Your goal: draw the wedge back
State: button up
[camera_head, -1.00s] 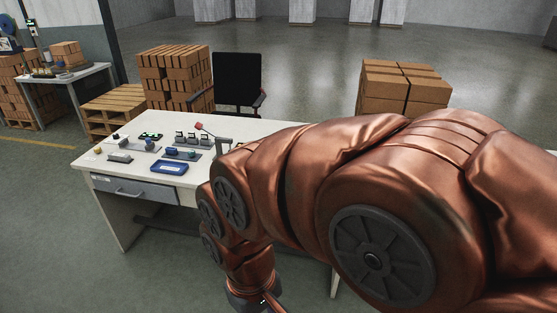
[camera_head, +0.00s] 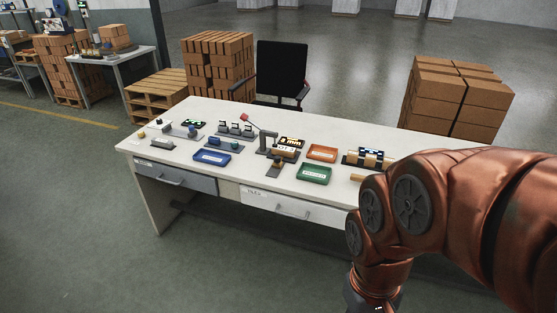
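I cannot single out a wedge for sure among the small parts on the white workbench (camera_head: 270,183). A grey fixture with a red-ended lever (camera_head: 262,138) stands near the bench's middle, with a brownish block (camera_head: 284,153) beside it. A low grey block (camera_head: 155,144) lies at the left end, and a grey fixture with a blue part (camera_head: 222,142) sits behind the blue tray. My copper-coloured arm comes in from the right and bends down in front of the bench. Its dark wrist shows at the bottom edge; the gripper's fingers are out of frame.
Blue (camera_head: 212,157), green (camera_head: 313,174) and orange (camera_head: 322,153) trays lie on the bench. A dark rack with tan pieces (camera_head: 368,158) is partly near my arm. An office chair (camera_head: 281,70) and stacked boxes (camera_head: 458,98) stand behind. Floor in front is clear.

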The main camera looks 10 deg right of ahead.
aim_at(277, 162)
jog(key=u, duration=0.95)
jog(key=i, duration=1.1)
jog(key=z, duration=0.6)
